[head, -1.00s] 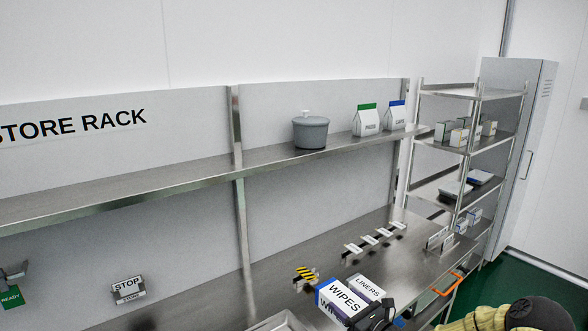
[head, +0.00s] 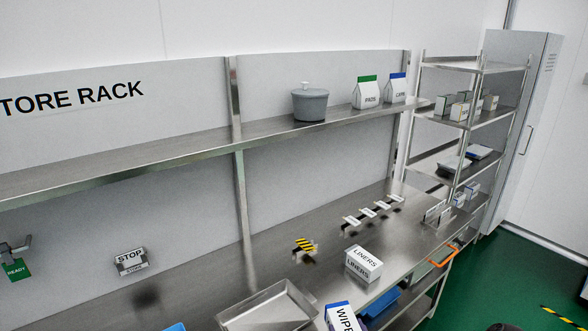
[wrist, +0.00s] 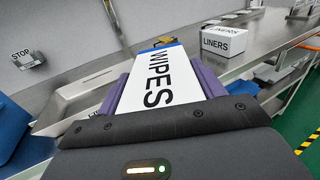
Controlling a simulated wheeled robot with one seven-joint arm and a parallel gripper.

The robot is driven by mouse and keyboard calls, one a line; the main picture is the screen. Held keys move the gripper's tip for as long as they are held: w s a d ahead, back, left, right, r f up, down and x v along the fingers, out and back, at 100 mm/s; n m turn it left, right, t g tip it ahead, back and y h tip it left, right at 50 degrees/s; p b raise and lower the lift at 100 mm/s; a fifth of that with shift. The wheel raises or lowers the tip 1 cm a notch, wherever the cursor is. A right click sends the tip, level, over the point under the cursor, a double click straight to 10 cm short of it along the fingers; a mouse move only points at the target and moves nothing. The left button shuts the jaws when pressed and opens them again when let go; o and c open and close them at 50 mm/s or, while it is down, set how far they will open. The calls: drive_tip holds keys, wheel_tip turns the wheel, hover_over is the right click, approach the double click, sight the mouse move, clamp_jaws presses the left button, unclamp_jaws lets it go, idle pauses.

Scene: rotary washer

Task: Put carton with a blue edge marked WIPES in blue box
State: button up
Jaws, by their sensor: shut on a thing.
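The white WIPES carton with a blue edge (wrist: 160,75) is held between the purple fingers of my gripper (wrist: 161,88) in the wrist view. My gripper is shut on it. A blue box-like thing (wrist: 18,138) shows at the left of the wrist view. A blue corner (head: 175,327) peeks in at the head view's bottom edge. Another blue container (head: 384,301) sits lower, beyond the table's front edge. Their insides are hidden.
A white LINERS carton (head: 364,264) stands on the steel table near its front edge. A steel tray (head: 268,305) lies left of the WIPES carton. A yellow-black striped piece (head: 306,246) and several small label holders (head: 368,212) stand farther back. An orange handle (head: 444,256) is at the right.

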drive_tip(key=s+f+m+h+b, duration=0.1)
drive_tip(key=s+f+h+b, duration=0.1)
drive_tip(key=f+b, duration=0.3)
drive_tip(key=s+f+m+h+b, duration=0.1)
drive_tip(key=s+f+b, duration=0.3)
drive_tip(key=f, duration=0.6)
drive_tip(key=shift+m+h+b, duration=0.3)
drive_tip(key=shift+h+b, duration=0.2)
drive_tip(key=shift+a, duration=0.15)
drive_tip(key=shift+f, duration=0.1)
